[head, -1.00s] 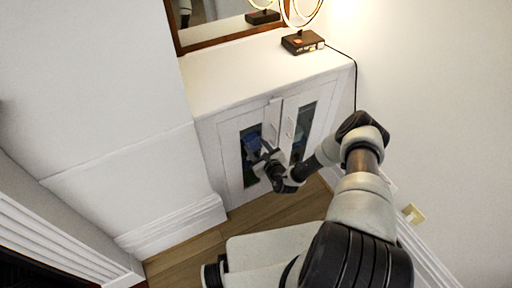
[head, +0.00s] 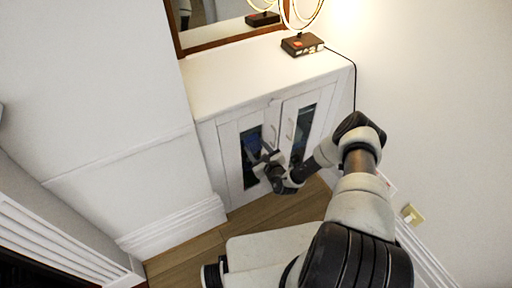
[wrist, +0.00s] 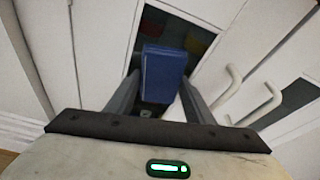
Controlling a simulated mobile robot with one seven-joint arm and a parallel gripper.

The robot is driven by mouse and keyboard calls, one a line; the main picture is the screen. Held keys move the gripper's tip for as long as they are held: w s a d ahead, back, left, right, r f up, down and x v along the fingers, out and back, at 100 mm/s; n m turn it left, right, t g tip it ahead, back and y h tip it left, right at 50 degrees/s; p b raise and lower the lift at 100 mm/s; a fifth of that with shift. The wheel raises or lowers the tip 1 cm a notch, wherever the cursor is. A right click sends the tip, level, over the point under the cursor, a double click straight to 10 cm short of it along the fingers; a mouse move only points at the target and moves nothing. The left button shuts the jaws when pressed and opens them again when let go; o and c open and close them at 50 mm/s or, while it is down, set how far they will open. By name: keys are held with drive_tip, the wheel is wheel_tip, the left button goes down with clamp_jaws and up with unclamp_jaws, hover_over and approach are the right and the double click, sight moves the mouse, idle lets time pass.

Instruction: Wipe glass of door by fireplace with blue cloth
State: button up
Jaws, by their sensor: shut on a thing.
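The white cabinet has two doors with narrow dark glass panes. My gripper (head: 262,159) is at the left door's glass (head: 250,173) in the head view. In the wrist view my gripper (wrist: 160,95) is shut on the folded blue cloth (wrist: 163,72), which shows between the two fingers in front of the dark glass (wrist: 196,22). The blue cloth also shows in the head view (head: 252,141), over the upper part of the pane. I cannot tell whether the cloth touches the glass. The fireplace is not clearly in view.
Two white door handles (wrist: 227,88) stick out close to the right of my gripper. The right door's glass (head: 303,134) is beside them. A lamp with a dark base (head: 302,43) and a framed mirror (head: 222,25) stand on the cabinet top. Wooden floor (head: 185,256) lies below.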

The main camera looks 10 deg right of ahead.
sight(255, 141)
wheel_tip(255, 141, down, 9)
drive_tip(key=b, duration=0.6)
idle(0.5)
drive_tip(key=shift+r, duration=0.15)
drive_tip(key=shift+w+r+p, duration=0.15)
drive_tip(key=shift+r+p, duration=5.15)
drive_tip(key=shift+r, duration=0.85)
drive_tip(key=shift+f+b, duration=1.85)
drive_tip(key=shift+f, duration=0.5)
wheel_tip(255, 141, down, 8)
drive_tip(key=b, duration=0.6)
drive_tip(key=shift+b, duration=0.3)
